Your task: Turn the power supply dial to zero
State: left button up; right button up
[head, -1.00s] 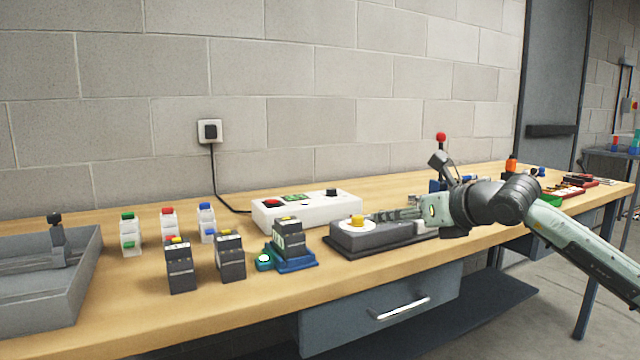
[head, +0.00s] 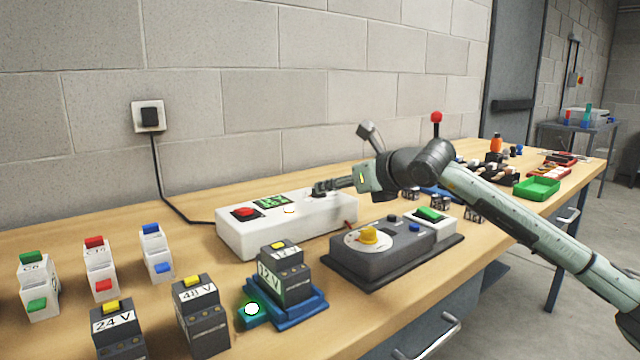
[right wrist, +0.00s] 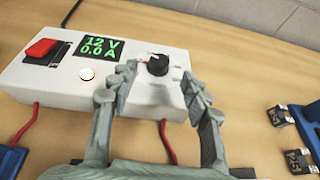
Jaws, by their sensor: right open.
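The white power supply (head: 262,226) stands on the bench near the wall, with a red switch and a small green display. In the right wrist view its display (right wrist: 98,47) reads 12 V and 0.0 A. My left gripper is not in view.
A dark grey box with a yellow knob (head: 369,235) stands in front of the supply. A 12 V block (head: 285,270) sits in a blue holder. Other blocks (head: 200,315) stand at the left. A green tray (head: 537,187) lies further right.

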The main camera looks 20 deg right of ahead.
aim_at(324, 199)
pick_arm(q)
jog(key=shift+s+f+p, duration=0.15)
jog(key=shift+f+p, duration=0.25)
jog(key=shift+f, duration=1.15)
pick_arm(e)
jog(key=shift+x, duration=2.75)
grip_shut()
